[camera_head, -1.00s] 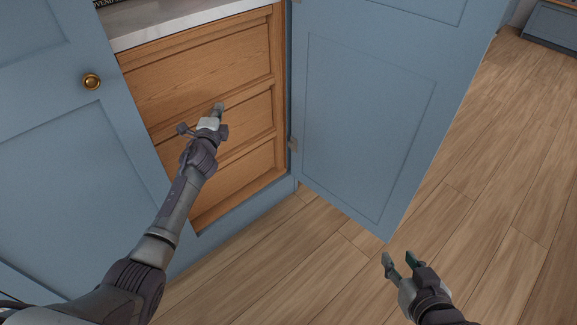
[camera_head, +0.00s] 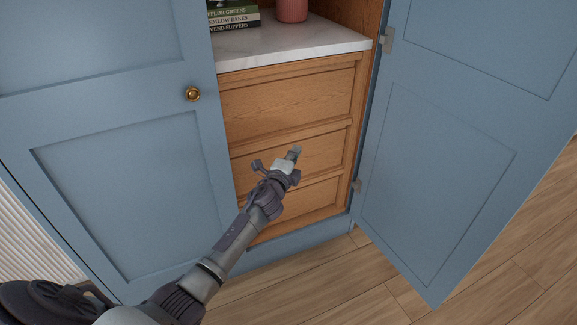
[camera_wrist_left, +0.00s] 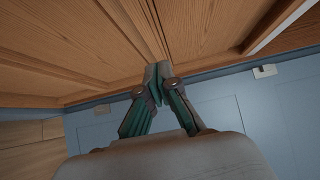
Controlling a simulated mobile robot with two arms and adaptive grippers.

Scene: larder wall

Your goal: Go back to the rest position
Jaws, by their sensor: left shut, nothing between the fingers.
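My left gripper (camera_head: 289,161) is in front of the wooden drawer fronts (camera_head: 290,105) inside the cabinet, near the middle drawer in the head view. It is shut and empty. In the left wrist view its fingertips (camera_wrist_left: 158,72) meet, with wooden panels beyond them; I cannot tell whether they touch the wood. My left arm reaches in from the lower left. My right gripper is outside both current views.
The right blue door (camera_head: 440,150) stands open and the left blue door (camera_head: 120,130) is beside the drawers. A marble shelf (camera_head: 285,42) above holds books (camera_head: 233,20) and a pink vessel (camera_head: 292,10). Wooden floor (camera_head: 340,290) lies clear below.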

